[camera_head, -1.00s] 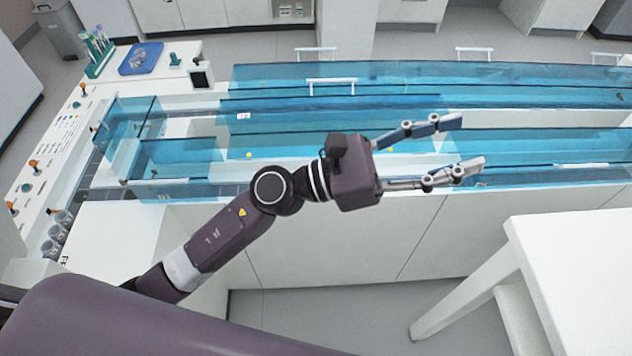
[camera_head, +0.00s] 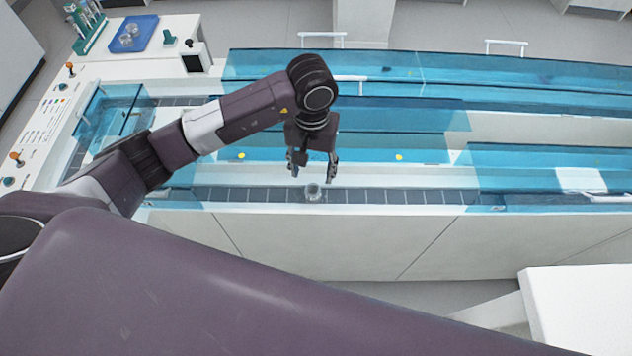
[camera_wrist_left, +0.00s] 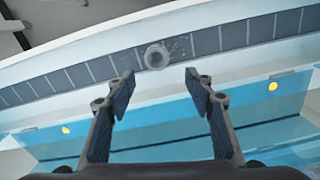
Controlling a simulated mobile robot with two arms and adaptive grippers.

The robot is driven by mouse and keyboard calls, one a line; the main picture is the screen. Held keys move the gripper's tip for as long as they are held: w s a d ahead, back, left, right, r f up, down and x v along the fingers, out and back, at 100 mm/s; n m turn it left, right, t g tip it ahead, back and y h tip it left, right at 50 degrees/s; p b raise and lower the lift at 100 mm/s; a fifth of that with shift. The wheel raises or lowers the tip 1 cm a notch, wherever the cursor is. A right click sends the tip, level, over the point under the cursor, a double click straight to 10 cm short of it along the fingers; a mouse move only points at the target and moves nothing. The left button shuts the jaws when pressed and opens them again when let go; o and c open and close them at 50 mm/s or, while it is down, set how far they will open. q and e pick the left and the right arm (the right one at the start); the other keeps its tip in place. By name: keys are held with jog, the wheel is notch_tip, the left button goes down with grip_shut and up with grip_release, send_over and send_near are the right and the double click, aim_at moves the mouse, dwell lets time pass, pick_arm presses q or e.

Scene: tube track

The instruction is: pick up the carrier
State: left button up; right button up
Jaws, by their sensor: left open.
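The carrier (camera_head: 314,192) is a small grey, round, cup-like piece on the dark segmented track (camera_head: 400,196) along the near side of the machine. It also shows in the left wrist view (camera_wrist_left: 156,56), ahead of and between the fingertips. My left gripper (camera_head: 311,178) is open and points down, just above and behind the carrier. Nothing is between its fingers, and the carrier appears apart from them. In the left wrist view the two fingers (camera_wrist_left: 158,85) stand wide apart. My right gripper is not in view.
Blue transparent covers (camera_head: 540,155) flank the open stretch of track on the right and behind. Some have white handles (camera_head: 322,36). A tube rack (camera_head: 88,30) and a blue tray (camera_head: 133,34) stand at the back left. A white table (camera_head: 585,305) is at the lower right.

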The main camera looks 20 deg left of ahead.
aim_at(313, 190)
pick_arm(q)
jog(key=shift+s+d+f+p, duration=0.1)
jog(key=shift+s+f+p, duration=0.2)
jog(key=shift+f, duration=0.3)
jog(key=shift+s+d+f+p, duration=0.1)
jog(key=shift+s+f+p, duration=0.1)
jog(key=shift+s+f, duration=0.3)
notch_tip(313, 190, down, 2)
jog(key=shift+f+p, duration=0.15)
jog(key=shift+p, duration=0.3)
jog(key=shift+f, duration=0.9)
jog(key=shift+w+f, duration=0.1)
jog(key=shift+f, duration=0.05)
jog(key=c, duration=1)
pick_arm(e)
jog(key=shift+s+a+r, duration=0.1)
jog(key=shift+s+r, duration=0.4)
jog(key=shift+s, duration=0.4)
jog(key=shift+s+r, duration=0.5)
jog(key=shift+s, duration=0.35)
